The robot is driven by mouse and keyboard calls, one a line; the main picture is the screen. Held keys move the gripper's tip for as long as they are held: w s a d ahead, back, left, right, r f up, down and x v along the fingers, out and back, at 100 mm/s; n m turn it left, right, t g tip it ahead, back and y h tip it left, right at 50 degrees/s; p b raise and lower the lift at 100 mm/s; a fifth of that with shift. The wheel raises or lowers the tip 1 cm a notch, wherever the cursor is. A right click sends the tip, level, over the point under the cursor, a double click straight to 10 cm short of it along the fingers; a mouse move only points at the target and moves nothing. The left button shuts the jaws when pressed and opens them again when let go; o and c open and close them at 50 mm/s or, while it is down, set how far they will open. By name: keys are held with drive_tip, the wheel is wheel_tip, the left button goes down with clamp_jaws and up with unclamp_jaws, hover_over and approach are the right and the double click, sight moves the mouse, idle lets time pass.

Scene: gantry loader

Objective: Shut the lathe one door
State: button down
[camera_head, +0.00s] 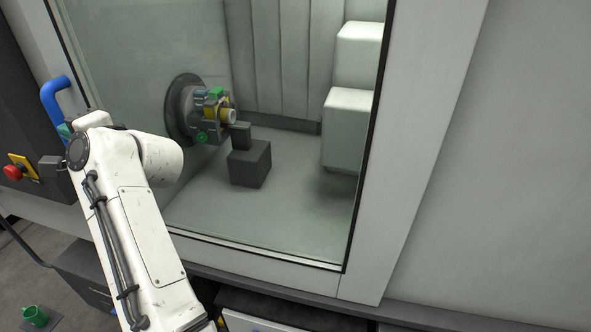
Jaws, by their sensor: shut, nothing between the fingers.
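The lathe one door (418,140) is a pale framed panel with a large glass window, standing across the machine front. Its blue bar handle (50,99) is at the left edge of the door. My white arm reaches up from the bottom, in front of the window's lower left. My gripper (65,131) shows only as a small teal and dark part beside the handle's lower end; the arm hides most of it. It is shut with nothing held. I cannot tell whether it touches the handle, or whether a gap remains at the door's edge.
Through the glass show a chuck (184,108) with coloured jaws, a dark block (249,163) and pale stepped housings (352,128). A red stop button (12,172) sits on the dark panel at left. A green cup-like part (35,315) is at lower left.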

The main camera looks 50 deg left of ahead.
drive_tip(key=shift+s+a+r, duration=0.1)
drive_tip(key=shift+s+r, duration=0.15)
drive_tip(key=shift+r, duration=0.15)
idle(0.4)
drive_tip(key=shift+w, duration=0.1)
